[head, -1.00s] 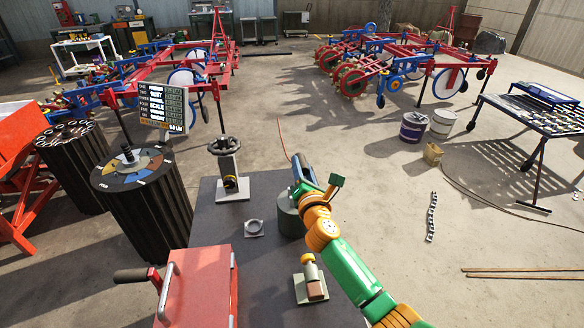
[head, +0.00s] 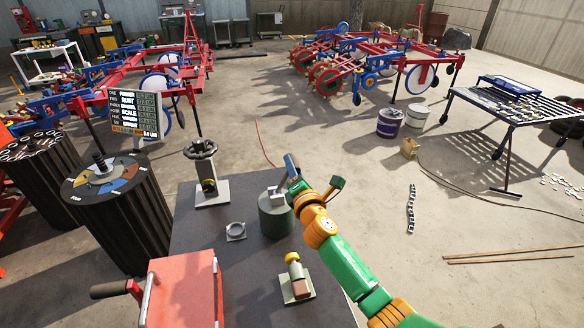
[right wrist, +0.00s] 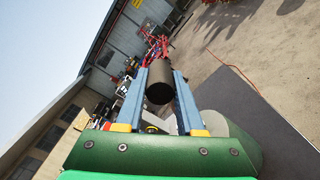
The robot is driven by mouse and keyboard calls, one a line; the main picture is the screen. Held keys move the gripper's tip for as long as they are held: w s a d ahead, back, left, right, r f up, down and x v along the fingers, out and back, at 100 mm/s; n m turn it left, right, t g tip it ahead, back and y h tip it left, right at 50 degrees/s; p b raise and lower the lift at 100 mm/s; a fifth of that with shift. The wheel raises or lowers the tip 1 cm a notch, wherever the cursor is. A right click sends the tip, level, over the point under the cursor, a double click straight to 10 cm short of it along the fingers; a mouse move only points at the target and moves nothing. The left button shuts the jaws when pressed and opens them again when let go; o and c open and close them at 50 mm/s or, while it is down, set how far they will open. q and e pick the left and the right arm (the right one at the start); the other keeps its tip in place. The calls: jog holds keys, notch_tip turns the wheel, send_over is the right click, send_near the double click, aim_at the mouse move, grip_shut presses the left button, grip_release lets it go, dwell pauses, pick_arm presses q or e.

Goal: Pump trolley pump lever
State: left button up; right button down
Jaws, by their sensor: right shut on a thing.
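A grey-green pump cylinder (head: 277,216) with a pale grey bracket (head: 277,196) on top stands on the dark trolley top (head: 240,265). My right gripper (head: 290,165) is just above and behind it, with blue fingers. In the right wrist view the fingers are shut around a dark cylindrical grip (right wrist: 160,84), apparently the pump lever's end. Its round end faces the camera. How the grip joins the cylinder is hidden. The cylinder's rounded side shows behind my gripper's palm. My left gripper is out of view.
A red box (head: 182,287) with a dark-gripped handle (head: 109,289) is at front left.

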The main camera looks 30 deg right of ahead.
jog(key=shift+f, duration=0.1)
jog(key=c, duration=0.5)
grip_release()
jog(key=shift+d, duration=0.1)
jog(key=shift+s, duration=0.15)
jog(key=v, duration=0.7)
